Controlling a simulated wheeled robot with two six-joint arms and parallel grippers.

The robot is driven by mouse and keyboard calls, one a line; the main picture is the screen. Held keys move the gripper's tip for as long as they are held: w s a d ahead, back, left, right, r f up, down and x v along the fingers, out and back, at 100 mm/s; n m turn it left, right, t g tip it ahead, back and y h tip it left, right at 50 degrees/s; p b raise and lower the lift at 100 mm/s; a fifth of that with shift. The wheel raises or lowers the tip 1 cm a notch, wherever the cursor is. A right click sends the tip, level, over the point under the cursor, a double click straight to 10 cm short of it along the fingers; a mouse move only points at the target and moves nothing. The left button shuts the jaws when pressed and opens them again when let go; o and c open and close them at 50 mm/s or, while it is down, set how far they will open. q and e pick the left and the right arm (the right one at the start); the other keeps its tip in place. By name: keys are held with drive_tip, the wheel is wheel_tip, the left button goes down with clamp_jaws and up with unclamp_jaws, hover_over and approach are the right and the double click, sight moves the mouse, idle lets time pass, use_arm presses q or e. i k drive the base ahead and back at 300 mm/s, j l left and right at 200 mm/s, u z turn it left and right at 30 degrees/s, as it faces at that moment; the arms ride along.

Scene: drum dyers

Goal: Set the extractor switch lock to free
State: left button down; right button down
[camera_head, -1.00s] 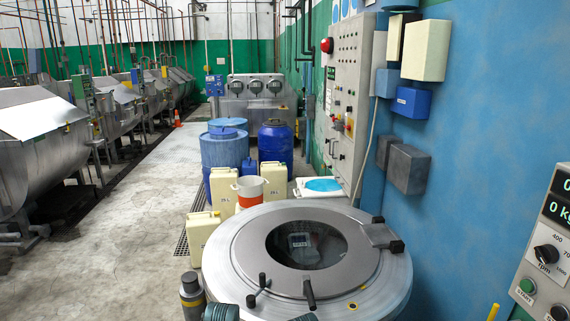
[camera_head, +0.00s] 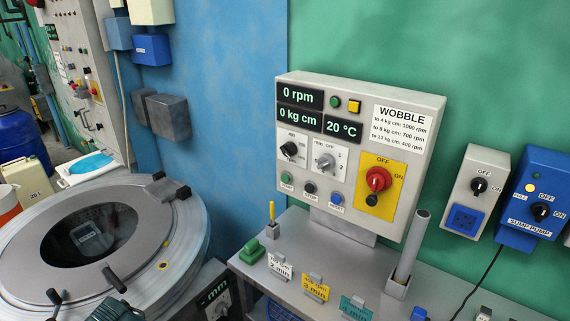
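A grey knob (camera_head: 325,161) and a black knob (camera_head: 289,149) are to the left. The round extractor (camera_head: 190,228) with a dark glass lid stands at lower left.
A grey bench (camera_head: 272,262) below the box holds a green block (camera_head: 252,252), minute tags, a screwdriver-like tool (camera_head: 271,213) and an upright grey tube (camera_head: 412,246). A socket box (camera_head: 476,190) and blue sump pump box (camera_head: 537,195) are on the wall at right.

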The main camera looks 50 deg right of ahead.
sight(372, 201)
drive_tip(key=z, duration=2.3)
